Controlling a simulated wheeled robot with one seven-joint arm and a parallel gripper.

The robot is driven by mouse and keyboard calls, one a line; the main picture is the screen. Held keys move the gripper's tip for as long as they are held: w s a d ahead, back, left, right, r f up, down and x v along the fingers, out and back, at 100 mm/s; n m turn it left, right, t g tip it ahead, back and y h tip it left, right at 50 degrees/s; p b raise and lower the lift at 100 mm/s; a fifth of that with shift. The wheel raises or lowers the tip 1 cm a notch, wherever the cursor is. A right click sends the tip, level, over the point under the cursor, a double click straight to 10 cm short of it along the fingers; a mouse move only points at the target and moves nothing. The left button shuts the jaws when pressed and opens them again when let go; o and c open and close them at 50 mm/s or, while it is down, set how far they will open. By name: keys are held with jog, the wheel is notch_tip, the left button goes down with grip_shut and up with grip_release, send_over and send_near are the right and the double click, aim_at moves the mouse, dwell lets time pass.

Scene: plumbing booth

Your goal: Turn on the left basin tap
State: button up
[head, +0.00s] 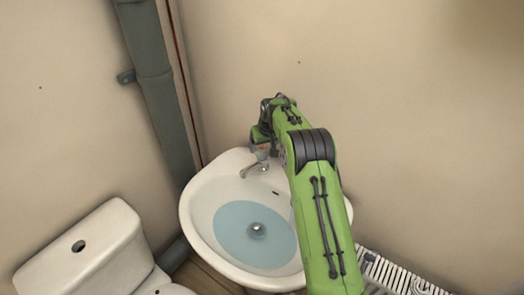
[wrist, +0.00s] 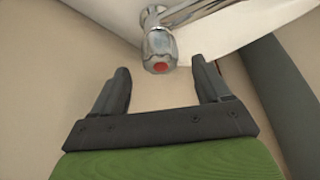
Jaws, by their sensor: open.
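The white basin (head: 200,207) stands against the wall with water in its bowl. Its chrome spout (head: 252,168) shows at the back rim, just left of my green arm. In the wrist view a chrome tap handle with a red dot (wrist: 160,52) lies ahead of my gripper (wrist: 160,78), roughly centred between the two dark fingers. The fingers are open and apart, and nothing is held between them. The handle looks slightly beyond the fingertips; I cannot tell whether anything touches. In the head view my gripper (head: 262,132) is at the tap, and my arm hides the basin's right back part.
A white toilet (head: 90,250) stands at the lower left. A grey pipe (head: 157,90) runs down the wall behind the basin and also shows in the wrist view (wrist: 285,100). A white radiator (head: 395,275) is at the lower right. The wall above the basin is bare.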

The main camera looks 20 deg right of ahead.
aim_at(263, 148)
jog(key=x, duration=0.4)
jog(key=shift+f, duration=0.15)
jog(key=c, duration=1)
jog(key=n+y+p, duration=0.1)
jog(key=n, duration=0.1)
jog(key=n+p, duration=0.2)
jog(key=n, duration=0.1)
jog(key=shift+g+y, duration=0.4)
jog(key=shift+n+y+p, duration=0.3)
jog(key=shift+n+y, duration=0.1)
jog(key=shift+n, duration=0.8)
jog(key=shift+g, duration=0.3)
